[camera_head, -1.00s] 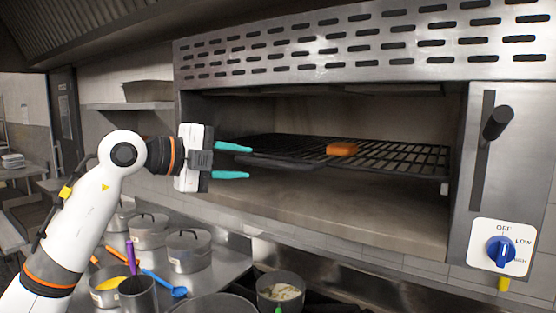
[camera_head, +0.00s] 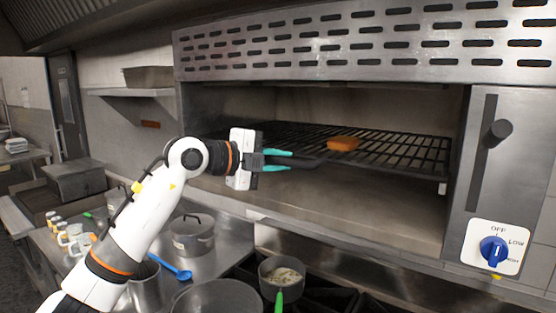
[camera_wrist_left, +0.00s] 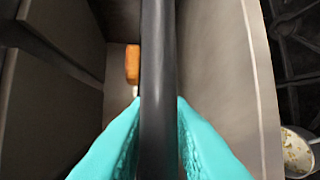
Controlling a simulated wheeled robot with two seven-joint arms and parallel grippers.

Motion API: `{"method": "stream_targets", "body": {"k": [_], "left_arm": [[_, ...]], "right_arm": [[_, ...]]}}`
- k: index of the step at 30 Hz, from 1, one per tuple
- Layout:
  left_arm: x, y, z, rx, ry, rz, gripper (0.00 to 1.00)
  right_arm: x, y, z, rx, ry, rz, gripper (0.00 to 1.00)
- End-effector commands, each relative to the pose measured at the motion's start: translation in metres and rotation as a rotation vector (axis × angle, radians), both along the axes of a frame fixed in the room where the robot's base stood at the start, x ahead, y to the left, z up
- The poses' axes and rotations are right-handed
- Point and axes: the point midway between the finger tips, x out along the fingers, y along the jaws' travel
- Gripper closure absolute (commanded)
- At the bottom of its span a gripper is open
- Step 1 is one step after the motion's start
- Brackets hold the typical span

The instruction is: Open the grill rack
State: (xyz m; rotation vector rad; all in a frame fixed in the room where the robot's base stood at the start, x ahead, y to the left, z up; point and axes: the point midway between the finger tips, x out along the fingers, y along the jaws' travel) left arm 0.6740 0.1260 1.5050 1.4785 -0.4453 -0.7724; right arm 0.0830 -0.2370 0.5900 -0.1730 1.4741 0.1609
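The grill rack (camera_head: 400,148) is a black wire grate inside the open steel grill, with an orange-brown piece of food (camera_head: 342,143) on it. Its dark front handle (camera_head: 308,161) is at the rack's left front. My left gripper (camera_head: 290,160) reaches in from the left with its teal fingers on either side of the handle. In the left wrist view the fingers (camera_wrist_left: 158,112) press close against both sides of the black handle bar (camera_wrist_left: 158,60), and the food (camera_wrist_left: 132,65) shows beyond it. My right gripper is not in view.
Below are pots, including one with pale contents (camera_head: 282,274), and a blue ladle (camera_head: 183,274). A shelf (camera_head: 130,92) is at left.

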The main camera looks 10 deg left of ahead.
Motion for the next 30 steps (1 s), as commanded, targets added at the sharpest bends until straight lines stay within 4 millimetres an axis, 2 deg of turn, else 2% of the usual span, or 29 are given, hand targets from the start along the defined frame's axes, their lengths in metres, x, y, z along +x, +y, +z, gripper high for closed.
{"method": "stream_targets", "body": {"k": [1,3,11,17,23,30], "left_arm": [[0.0,0.0,0.0,0.0,0.0,0.0,0.9],[0.0,0.0,0.0,0.0,0.0,0.0,1.0],[-0.001,0.001,0.0,0.0,0.0,0.0,1.0],[-0.013,0.006,-0.003,0.001,-0.002,0.001,1.0],[-0.048,0.02,-0.006,0.003,-0.006,0.002,1.0],[-0.105,0.044,-0.007,0.004,-0.006,0.003,1.0]], "right_arm": [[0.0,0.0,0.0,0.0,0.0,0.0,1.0],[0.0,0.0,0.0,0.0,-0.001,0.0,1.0],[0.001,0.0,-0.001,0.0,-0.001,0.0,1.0],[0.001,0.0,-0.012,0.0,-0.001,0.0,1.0],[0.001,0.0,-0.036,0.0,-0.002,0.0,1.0],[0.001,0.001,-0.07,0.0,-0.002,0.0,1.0]]}}
